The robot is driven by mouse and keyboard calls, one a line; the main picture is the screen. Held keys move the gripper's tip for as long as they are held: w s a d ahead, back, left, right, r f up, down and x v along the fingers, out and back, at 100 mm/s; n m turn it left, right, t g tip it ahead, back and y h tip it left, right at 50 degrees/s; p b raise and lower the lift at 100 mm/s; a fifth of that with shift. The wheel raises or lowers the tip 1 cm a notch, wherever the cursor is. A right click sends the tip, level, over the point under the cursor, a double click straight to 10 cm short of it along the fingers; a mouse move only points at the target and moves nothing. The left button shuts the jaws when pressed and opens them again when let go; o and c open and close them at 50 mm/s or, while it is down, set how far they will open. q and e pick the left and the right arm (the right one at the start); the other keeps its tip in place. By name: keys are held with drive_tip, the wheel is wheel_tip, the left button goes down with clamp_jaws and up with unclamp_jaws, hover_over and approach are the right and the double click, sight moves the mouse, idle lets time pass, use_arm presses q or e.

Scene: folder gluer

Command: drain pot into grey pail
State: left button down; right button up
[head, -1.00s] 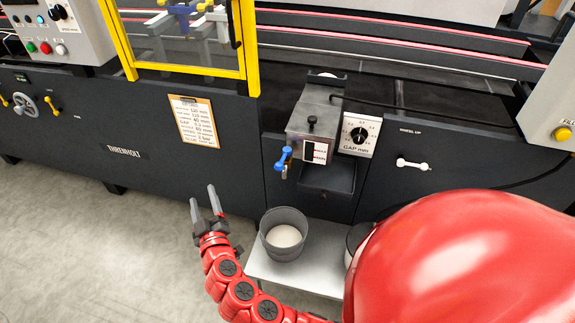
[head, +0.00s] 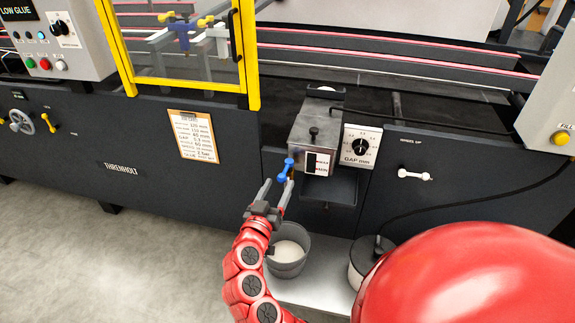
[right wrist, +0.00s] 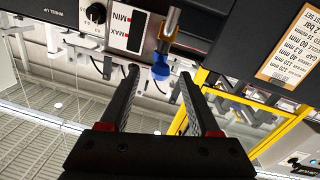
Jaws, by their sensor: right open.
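The glue pot (head: 313,142) is a grey metal box on the machine's front, with a MIN/MAX level window. A blue-handled drain valve (head: 286,168) sticks out at its lower left. It also shows in the right wrist view (right wrist: 160,71), lined up between the finger ends. My right gripper (head: 277,186) is open and empty just below the blue handle; whether it touches it I cannot tell. The grey pail (head: 287,268) stands below, partly behind my right gripper and arm, with pale content inside. My left gripper is out of view.
The pail stands on a light low platform (head: 318,290) beside a lidded pot (head: 361,270). A dark tray (head: 330,188) sits under the glue pot. A GAP mm dial (head: 360,145) is to its right. The display (head: 17,10) reads LOW GLUE.

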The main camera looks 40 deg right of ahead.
sight(288, 166)
drive_tip(key=p+x, duration=0.1)
drive_tip(key=x, duration=0.7)
drive_tip(key=shift+w+d, duration=0.25)
drive_tip(key=shift+c, duration=0.3)
clamp_jaws()
drive_tip(key=shift+f, duration=0.1)
idle(0.6)
